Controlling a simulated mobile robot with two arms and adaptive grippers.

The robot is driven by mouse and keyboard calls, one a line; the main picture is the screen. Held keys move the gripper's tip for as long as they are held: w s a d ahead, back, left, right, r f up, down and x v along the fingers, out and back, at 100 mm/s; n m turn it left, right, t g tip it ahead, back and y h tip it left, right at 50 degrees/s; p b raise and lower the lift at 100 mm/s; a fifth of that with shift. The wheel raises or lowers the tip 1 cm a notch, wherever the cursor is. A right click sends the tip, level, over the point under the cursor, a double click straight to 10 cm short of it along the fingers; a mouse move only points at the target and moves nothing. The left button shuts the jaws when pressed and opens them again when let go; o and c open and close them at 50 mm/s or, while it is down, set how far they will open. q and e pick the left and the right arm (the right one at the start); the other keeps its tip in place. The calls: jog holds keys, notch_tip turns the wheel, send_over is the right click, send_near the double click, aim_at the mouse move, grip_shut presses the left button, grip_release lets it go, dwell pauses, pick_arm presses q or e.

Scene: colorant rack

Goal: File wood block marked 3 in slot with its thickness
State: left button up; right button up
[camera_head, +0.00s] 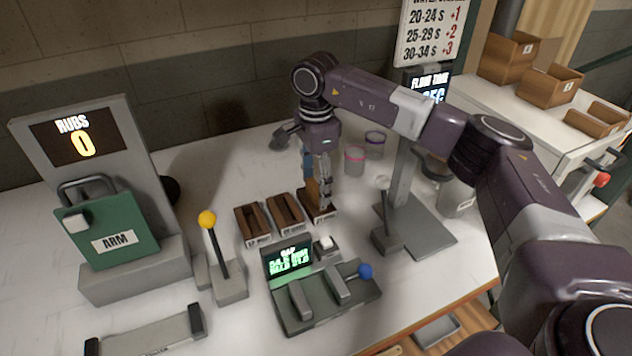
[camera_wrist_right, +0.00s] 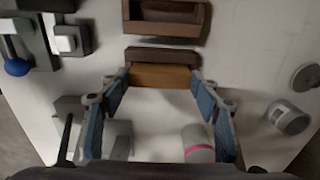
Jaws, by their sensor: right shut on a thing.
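My right gripper (camera_head: 319,197) points down over the rightmost of three small brown wooden slots (camera_head: 331,214). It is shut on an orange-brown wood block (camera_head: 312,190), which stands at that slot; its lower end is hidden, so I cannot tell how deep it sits. In the right wrist view the block (camera_wrist_right: 160,76) is between the fingertips (camera_wrist_right: 160,79), close against a dark brown wooden wall (camera_wrist_right: 162,55). The middle slot (camera_head: 286,213) and left slot (camera_head: 253,224) look empty. Their labels and the block's mark are not readable. My left gripper is out of view.
A gap gauge with a green display (camera_head: 290,256) and a blue-knobbed lever (camera_head: 364,271) stands in front of the slots. A yellow-knobbed lever (camera_head: 207,219) is at left. Jars (camera_head: 355,160) and a grey stand (camera_head: 418,228) are close on the right.

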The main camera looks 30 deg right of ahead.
aim_at(316, 187)
jog(key=o, duration=1.3)
jog(key=shift+f, duration=0.15)
jog(key=shift+r, duration=0.65)
notch_tip(316, 187, up, 11)
jog(key=shift+r+b, duration=0.1)
jog(key=shift+b, duration=0.95)
